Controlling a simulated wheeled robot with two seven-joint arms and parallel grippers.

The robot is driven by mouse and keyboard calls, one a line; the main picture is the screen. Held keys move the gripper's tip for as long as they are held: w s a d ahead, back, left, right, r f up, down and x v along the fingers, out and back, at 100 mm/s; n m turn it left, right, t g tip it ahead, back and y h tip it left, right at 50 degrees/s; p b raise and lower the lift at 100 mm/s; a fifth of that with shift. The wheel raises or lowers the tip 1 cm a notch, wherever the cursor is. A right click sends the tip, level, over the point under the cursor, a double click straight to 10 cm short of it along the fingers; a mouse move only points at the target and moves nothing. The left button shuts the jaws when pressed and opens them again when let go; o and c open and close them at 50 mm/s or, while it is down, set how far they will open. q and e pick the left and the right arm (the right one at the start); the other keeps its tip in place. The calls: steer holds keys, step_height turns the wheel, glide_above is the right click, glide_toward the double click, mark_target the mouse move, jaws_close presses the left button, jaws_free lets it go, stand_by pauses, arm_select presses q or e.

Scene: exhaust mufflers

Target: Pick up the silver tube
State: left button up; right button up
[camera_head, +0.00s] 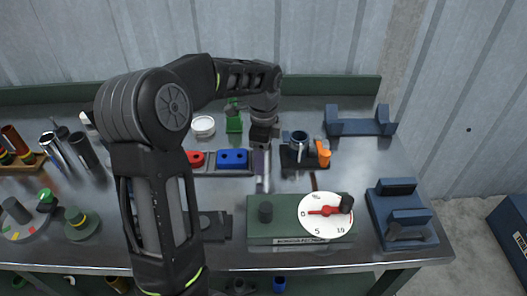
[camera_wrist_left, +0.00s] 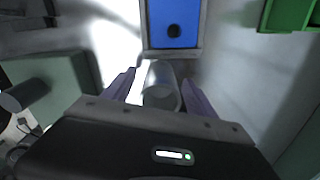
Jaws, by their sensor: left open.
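My left gripper (camera_head: 262,162) reaches down over the middle of the workbench. In the left wrist view, my left gripper (camera_wrist_left: 160,92) is open, with its two purple fingers on either side of a silver tube (camera_wrist_left: 160,80). I cannot tell whether either finger touches the tube. In the head view, the silver tube (camera_head: 265,184) shows just below the fingers, partly hidden by them. Another shiny silver tube (camera_head: 52,150) leans at the left among dark tubes. My right gripper is not in view.
A blue block (camera_head: 232,158) and a red block (camera_head: 195,158) sit in a tray beside the gripper. A holder with an orange handle (camera_head: 322,152) stands to the right. A green base with a white dial (camera_head: 325,227) is in front. Blue stands (camera_head: 360,124) are at the back right.

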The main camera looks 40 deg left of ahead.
arm_select(q)
steer(key=shift+f, duration=0.15)
steer(key=shift+c, duration=0.4)
steer(key=c, duration=1.2)
